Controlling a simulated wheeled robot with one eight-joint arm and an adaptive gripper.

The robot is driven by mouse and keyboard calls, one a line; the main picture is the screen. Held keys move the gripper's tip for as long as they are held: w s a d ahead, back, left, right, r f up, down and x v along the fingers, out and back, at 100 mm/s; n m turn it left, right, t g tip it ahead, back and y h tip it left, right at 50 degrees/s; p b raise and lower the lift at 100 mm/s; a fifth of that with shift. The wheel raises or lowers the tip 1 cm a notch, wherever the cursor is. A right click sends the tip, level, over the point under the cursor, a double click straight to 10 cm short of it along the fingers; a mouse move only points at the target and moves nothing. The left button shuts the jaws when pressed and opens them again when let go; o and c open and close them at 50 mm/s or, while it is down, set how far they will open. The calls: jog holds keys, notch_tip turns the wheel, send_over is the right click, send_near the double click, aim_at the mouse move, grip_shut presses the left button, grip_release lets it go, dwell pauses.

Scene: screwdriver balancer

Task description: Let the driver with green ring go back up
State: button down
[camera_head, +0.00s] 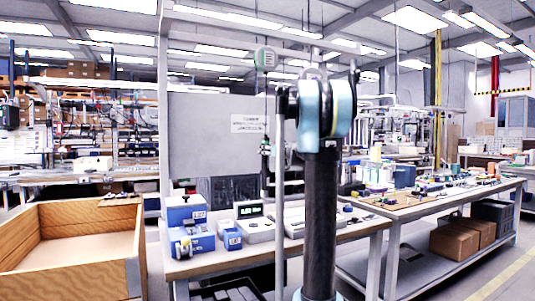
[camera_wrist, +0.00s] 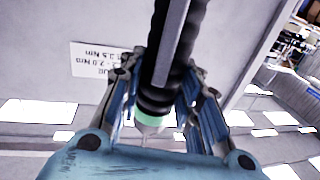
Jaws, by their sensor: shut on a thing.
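The driver with the green ring fills the middle of the wrist view, with a ribbed black body (camera_wrist: 156,98) and a pale grey strip along it. Its green ring (camera_wrist: 152,118) sits near the end closest to my palm. My gripper (camera_wrist: 163,72) has a finger on each side of the black body and is shut on it. The driver's far end runs out of the top of the wrist view. In the head view my own arm stands in front of the station, and the gripper and driver cannot be made out clearly there. A round balancer-like disc (camera_head: 265,58) with a green mark hangs above.
A grey panel (camera_head: 205,135) with a white label (camera_head: 248,123) stands behind. The bench (camera_head: 215,262) below carries blue boxes (camera_head: 190,240) and a unit with a lit display (camera_head: 250,212). A wooden crate (camera_head: 75,240) is at left and another workbench (camera_head: 440,200) at right.

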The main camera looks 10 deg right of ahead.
aim_at(268, 140)
jog(key=shift+r, duration=2.3)
jog(key=c, duration=1.1)
grip_release()
jog(key=shift+o, duration=0.9)
jog(key=o, duration=0.9)
jog(key=shift+s, duration=0.1)
jog(key=shift+s, duration=0.1)
